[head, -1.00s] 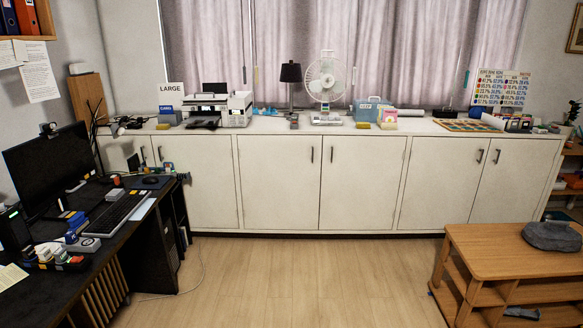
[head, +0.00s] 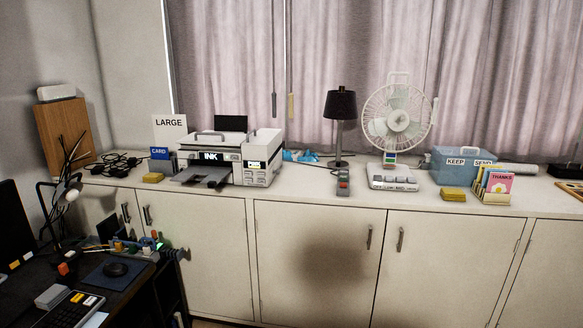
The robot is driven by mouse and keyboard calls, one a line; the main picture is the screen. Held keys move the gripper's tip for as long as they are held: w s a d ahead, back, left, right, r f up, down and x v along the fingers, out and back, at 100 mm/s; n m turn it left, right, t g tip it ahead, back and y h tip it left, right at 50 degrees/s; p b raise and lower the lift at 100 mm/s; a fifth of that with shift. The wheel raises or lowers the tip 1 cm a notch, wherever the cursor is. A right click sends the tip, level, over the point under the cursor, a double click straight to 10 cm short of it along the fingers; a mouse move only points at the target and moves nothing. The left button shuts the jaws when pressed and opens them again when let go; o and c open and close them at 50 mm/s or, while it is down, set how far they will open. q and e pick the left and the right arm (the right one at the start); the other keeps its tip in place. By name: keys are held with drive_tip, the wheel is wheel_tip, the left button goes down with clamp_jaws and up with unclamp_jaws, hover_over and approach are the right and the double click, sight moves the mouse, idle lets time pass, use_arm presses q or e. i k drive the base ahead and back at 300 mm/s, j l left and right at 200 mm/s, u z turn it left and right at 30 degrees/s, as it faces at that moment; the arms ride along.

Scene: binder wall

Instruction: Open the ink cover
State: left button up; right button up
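A white printer (head: 225,158) stands on the long white cabinet top, left of the middle in the head view. A dark label reading INK (head: 211,156) is on its front, on what looks like the ink cover, with a grey handle bar (head: 205,135) above it. I cannot tell for sure whether the cover is shut. A dark output tray (head: 203,178) sticks out in front. Neither of my grippers shows in the view.
A LARGE sign (head: 169,127) and a blue CARD box (head: 159,153) stand left of the printer. A yellow block (head: 153,177) lies in front of them. A black lamp (head: 340,107), a white fan (head: 398,125) and a blue box (head: 455,164) stand to the right. The dark desk (head: 125,290) is at lower left.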

sight(261, 146)
drive_tip(key=i+u, duration=0.2)
drive_tip(key=i, duration=0.8)
